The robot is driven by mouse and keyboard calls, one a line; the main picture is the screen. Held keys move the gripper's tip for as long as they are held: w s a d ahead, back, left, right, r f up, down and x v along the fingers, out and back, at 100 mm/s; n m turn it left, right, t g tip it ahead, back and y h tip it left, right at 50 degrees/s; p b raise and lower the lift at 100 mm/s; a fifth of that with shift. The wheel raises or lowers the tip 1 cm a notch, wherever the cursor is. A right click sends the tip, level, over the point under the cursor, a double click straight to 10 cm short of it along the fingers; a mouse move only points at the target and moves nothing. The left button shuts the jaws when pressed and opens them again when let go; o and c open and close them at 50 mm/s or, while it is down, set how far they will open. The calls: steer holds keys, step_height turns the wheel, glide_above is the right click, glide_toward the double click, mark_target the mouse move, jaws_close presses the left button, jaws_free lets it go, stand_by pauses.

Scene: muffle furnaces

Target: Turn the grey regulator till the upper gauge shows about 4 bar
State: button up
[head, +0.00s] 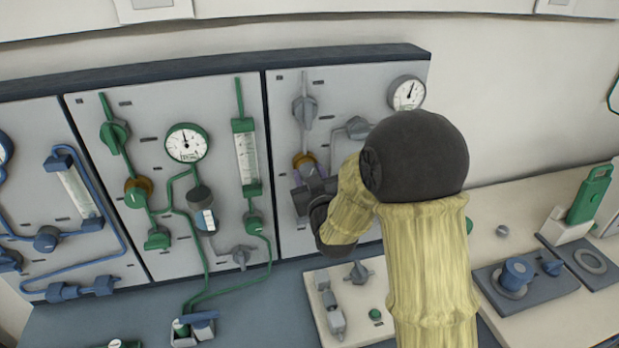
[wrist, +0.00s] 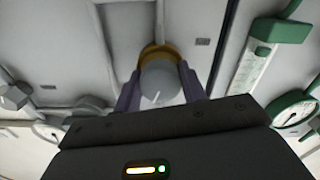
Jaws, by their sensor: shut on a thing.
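The grey regulator shows in the wrist view as a round grey knob (wrist: 160,84) on a gold-brown collar, with a pale mark line on its face. In the head view only its gold-brown collar (head: 304,159) shows clearly, on the right-hand grey panel. My gripper (wrist: 159,92) is shut on the knob, one purple finger on each side. In the head view my gripper (head: 309,174) is at the regulator, partly covered by my arm. The upper gauge (head: 408,93) is white with a grey rim at the panel's top right. Its needle points up and slightly right; its numbers are too small to read.
Grey valves sit above the regulator (head: 305,110) and to its right (head: 357,128). The green panel with its gauge (head: 186,143) and flow tube (head: 246,158) is to the left. Below, a white block with fittings (head: 350,297) stands on the bench. My arm hides the panel's lower right.

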steer(key=m+b, duration=0.1)
steer(key=b, duration=0.1)
steer(key=m+b, duration=0.1)
steer(key=b, duration=0.1)
steer(key=shift+f+m, duration=0.25)
steer(key=shift+m, duration=0.15)
steer(key=shift+a+r+m+b, duration=0.1)
steer(key=shift+r+m+b, duration=0.1)
steer(key=shift+m+b, duration=0.65)
steer(key=o, duration=1)
steer(key=shift+s, duration=0.1)
